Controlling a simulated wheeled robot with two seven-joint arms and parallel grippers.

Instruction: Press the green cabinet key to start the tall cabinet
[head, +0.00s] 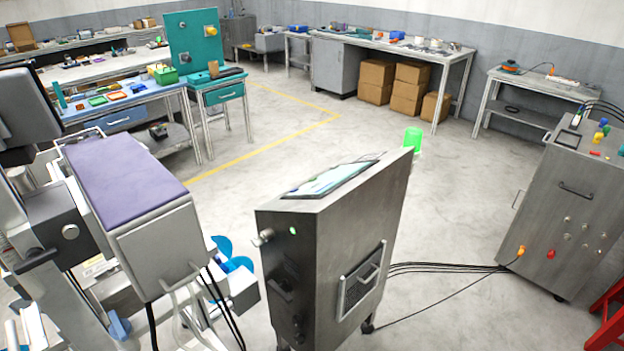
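A tall grey metal cabinet (335,225) on casters stands in the middle foreground, with a tilted screen (333,178) on its top. A small green round spot (293,230), perhaps a key, shows on its narrow left face, beside a protruding knob (263,238). A bright green cylinder (413,140) stands at its back right edge. A second grey cabinet (563,215) at the right has coloured knobs and buttons on top. I cannot tell for certain which green part is the cabinet key. Neither of my grippers is in view.
A grey machine with a purple top (125,175) and hoses fills the left foreground. Black cables (445,267) run on the floor between the two cabinets. A red stand (607,325) is at the lower right. The floor (300,140) behind the middle cabinet is clear.

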